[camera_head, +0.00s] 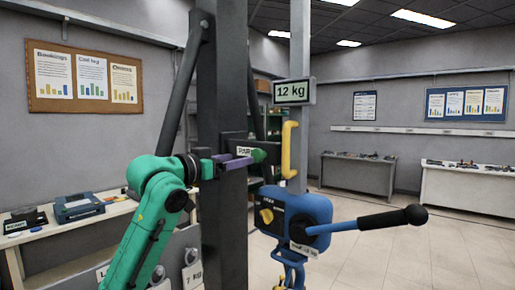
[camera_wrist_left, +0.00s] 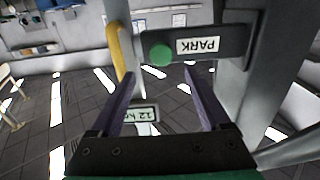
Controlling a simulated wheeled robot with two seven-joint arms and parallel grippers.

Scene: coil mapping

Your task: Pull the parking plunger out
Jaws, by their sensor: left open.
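The parking plunger shows as a round green knob (camera_wrist_left: 160,55) on a dark bracket (camera_wrist_left: 215,45) with a white PARK label. In the head view the green knob (camera_head: 259,156) sits at the right of the label, just past the tips of my left gripper (camera_head: 248,160). In the left wrist view my left gripper (camera_wrist_left: 158,78) is open, its two purple fingers apart with nothing between them. The knob lies ahead of the fingertips, roughly centred between them. Whether a finger touches it I cannot tell. My right gripper is not in view.
The bracket is on a dark upright column (camera_head: 222,100). A yellow handle (camera_head: 289,150) stands close right of the knob. Below are a blue housing (camera_head: 305,208) and a black-gripped lever (camera_head: 370,221). A 12 kg display (camera_head: 294,92) is above. Floor at right is clear.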

